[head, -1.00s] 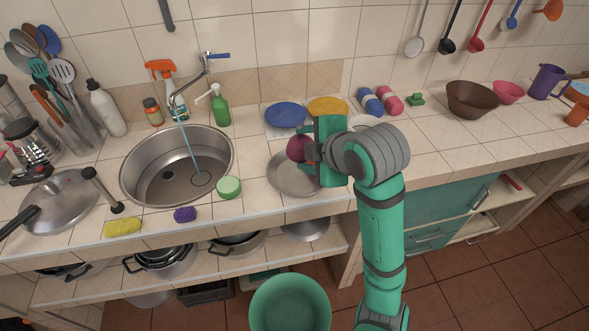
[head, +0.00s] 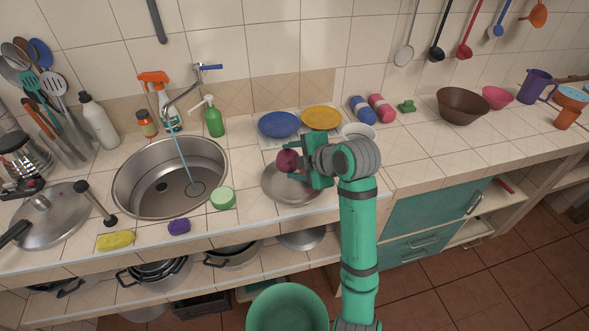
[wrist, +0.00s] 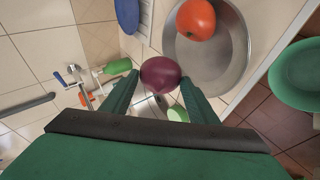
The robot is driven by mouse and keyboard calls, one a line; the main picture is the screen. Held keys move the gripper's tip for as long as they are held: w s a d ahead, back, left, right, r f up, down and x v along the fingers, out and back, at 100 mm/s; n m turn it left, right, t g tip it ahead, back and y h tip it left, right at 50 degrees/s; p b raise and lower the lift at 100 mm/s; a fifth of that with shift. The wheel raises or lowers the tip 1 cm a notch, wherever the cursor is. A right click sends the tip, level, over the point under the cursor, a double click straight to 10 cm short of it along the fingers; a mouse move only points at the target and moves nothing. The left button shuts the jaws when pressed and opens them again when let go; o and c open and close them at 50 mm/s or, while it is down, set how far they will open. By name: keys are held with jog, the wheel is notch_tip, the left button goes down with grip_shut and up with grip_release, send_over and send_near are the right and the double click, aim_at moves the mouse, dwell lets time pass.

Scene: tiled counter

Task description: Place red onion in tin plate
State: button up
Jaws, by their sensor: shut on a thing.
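My gripper (head: 294,162) is shut on the red onion (head: 287,161), a round dark purple thing. In the wrist view the onion (wrist: 160,72) sits between the two green fingertips (wrist: 160,84). The tin plate (head: 284,190) is a round grey metal dish near the counter's front edge. In the head view the onion overlaps the plate's far part; its exact height above is hard to tell. In the wrist view the plate (wrist: 232,62) lies to the right of the onion and bears a red-orange tomato (wrist: 196,20). My gripper hides that tomato in the head view.
The sink (head: 150,205) with running water is at left. A green round container (head: 223,198) stands between sink and plate. Blue (head: 278,124) and yellow (head: 321,117) plates are behind. A green bucket (head: 287,308) stands below the front edge.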

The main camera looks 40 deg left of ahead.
aim_at(296, 169)
jog(key=shift+w+a+f, duration=0.2)
jog(key=shift+w+f, duration=0.2)
jog(key=shift+f, duration=0.15)
jog(key=shift+w+a+f, duration=0.15)
jog(key=shift+w+f, duration=0.25)
jog(key=shift+f, duration=1.7)
jog(key=shift+f, duration=0.2)
jog(key=o, duration=1.1)
jog(key=shift+o, duration=0.2)
jog(key=shift+d+r, duration=0.2)
jog(key=shift+r, duration=0.2)
jog(key=v, duration=1.1)
jog(key=shift+d, duration=0.15)
jog(key=shift+r, duration=0.15)
